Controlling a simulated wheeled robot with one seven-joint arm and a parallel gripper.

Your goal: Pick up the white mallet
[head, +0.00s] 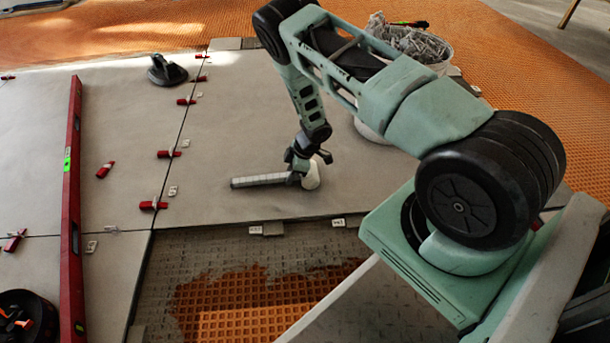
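The white mallet (258,180) lies on a large grey tile, its ribbed grey handle pointing left and its pale head at the right end. My gripper (303,168) is right at the mallet's head end, pointing down, and partly covers the place where handle and head meet. One dark finger shows to the right of the head. From this view I cannot tell whether the fingers touch the mallet or have closed on it.
A long red spirit level (72,200) lies at left. Red wedges (168,154) line the tile joints. A black suction cup (166,70) stands at the back. A white bucket (437,62) is behind my arm. An open untiled patch (230,300) is in front.

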